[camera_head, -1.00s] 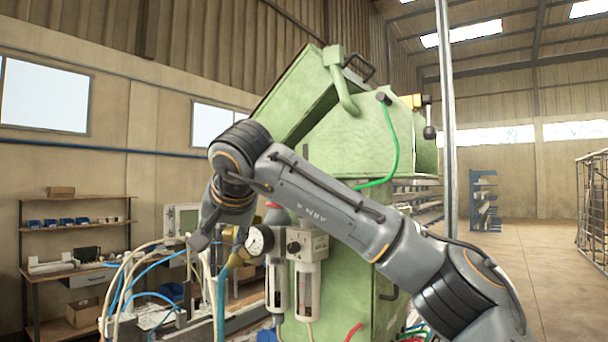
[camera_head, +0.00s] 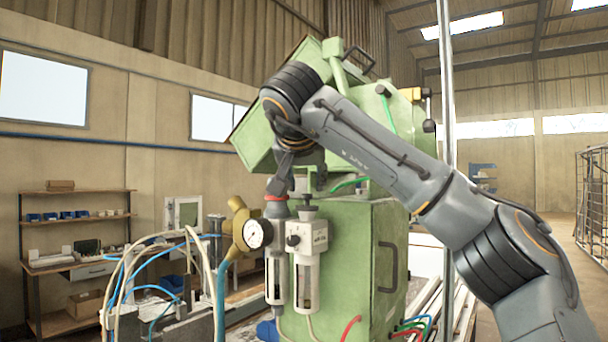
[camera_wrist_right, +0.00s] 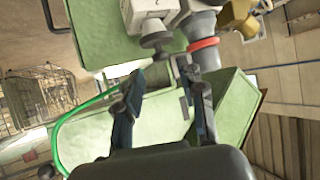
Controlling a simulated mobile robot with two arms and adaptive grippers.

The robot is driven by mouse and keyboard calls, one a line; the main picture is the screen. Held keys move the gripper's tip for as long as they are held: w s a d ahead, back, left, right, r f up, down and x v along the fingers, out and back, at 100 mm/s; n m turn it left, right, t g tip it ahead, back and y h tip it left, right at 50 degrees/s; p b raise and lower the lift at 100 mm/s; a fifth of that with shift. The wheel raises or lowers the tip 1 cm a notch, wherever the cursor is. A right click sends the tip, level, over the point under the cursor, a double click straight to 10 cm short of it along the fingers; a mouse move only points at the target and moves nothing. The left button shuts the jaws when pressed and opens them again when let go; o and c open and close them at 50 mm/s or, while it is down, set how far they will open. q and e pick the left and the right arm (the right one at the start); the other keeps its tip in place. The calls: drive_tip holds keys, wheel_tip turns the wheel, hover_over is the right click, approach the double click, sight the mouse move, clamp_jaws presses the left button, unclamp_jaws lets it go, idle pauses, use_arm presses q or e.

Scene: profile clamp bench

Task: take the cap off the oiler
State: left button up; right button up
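Two bowl units hang side by side on the green machine's front. The right one (camera_head: 306,245) has a light box body, a clear bowl and a dark, knob-like cap (camera_head: 307,208) on top; the cap also shows in the right wrist view (camera_wrist_right: 157,41). The left one (camera_head: 278,258) has a grey top and a red ring (camera_wrist_right: 203,43). I cannot tell for certain which is the oiler. My right gripper (camera_head: 299,184) points down just above the two tops. In the right wrist view its fingers (camera_wrist_right: 162,80) are apart, with nothing held between them. My left gripper is not in view.
A round gauge (camera_head: 258,233) and brass fitting (camera_head: 236,222) stand close left of the units. A green hose (camera_wrist_right: 62,130) runs beside my right gripper. The green cabinet (camera_head: 358,260) is directly behind, with a tilted green housing above. Several loose hoses loop at left.

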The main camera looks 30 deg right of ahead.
sight(307, 195)
drive_tip(key=shift+x, duration=3.2)
drive_tip(key=shift+a, duration=0.1)
drive_tip(key=shift+f, duration=0.1)
clamp_jaws()
drive_tip(key=shift+r, duration=1.45)
